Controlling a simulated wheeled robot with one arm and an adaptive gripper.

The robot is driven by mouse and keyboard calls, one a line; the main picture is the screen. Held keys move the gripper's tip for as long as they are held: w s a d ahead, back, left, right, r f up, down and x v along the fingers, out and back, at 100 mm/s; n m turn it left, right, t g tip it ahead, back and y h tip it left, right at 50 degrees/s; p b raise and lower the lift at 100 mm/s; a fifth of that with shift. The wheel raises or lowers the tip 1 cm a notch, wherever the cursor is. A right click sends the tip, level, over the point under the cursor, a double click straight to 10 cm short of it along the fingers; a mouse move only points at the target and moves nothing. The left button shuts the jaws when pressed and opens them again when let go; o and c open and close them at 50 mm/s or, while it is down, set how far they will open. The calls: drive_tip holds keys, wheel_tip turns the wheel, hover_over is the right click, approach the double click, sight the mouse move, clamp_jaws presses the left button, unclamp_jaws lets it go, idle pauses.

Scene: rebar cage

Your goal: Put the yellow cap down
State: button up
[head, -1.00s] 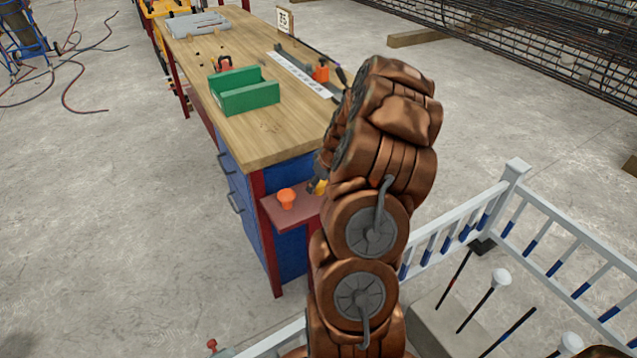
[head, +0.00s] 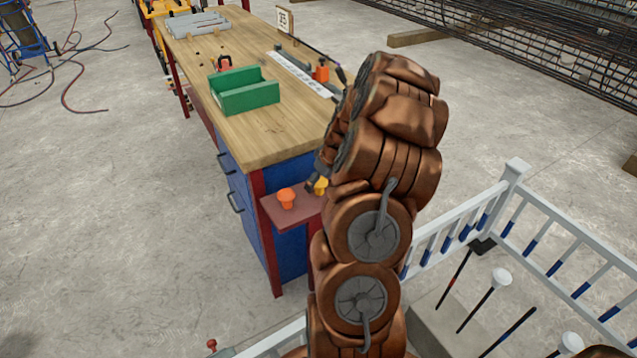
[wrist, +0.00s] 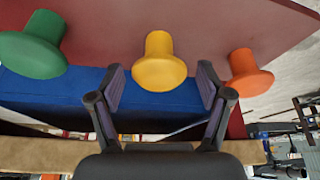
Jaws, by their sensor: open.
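The yellow cap (wrist: 160,64) stands on its narrow end on the small dark red shelf (wrist: 215,22), wide end toward the wrist camera. In the head view the yellow cap (head: 321,186) shows at the shelf's right part, partly covered by my arm. My gripper (wrist: 160,78) is open, one finger on each side of the yellow cap, with gaps between the fingers and the cap. The fingers are mostly hidden by my arm in the head view.
An orange cap (wrist: 250,73) and a green cap (wrist: 36,46) stand on either side of the yellow one. The shelf joins the end of a workbench (head: 262,135) carrying a green tray (head: 245,93). A white railing (head: 455,222) stands at right.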

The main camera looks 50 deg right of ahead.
drive_tip(key=b+v, duration=0.1)
drive_tip(key=v, duration=1)
drive_tip(key=s+a+r+n+g+y, duration=0.1)
drive_tip(key=a+r, duration=0.1)
drive_tip(key=a, duration=1.1)
drive_tip(key=s+a+r+n+g+y, duration=0.1)
drive_tip(key=a+r+g, duration=0.1)
drive_tip(key=a, duration=1)
drive_tip(key=s+a+g+h, duration=0.1)
drive_tip(key=s+a+g, duration=0.1)
drive_tip(key=s+a, duration=0.5)
drive_tip(key=s+a+m+g, duration=0.1)
drive_tip(key=s+a, duration=0.6)
drive_tip(key=s, duration=0.7)
drive_tip(key=shift+s+r+g+h, duration=0.25)
drive_tip(key=shift+r+g+h, duration=0.15)
wheel_tip(320, 180, up, 11)
drive_tip(key=p, duration=1)
drive_tip(key=shift+w+p, duration=0.2)
drive_tip(key=shift+p, duration=0.15)
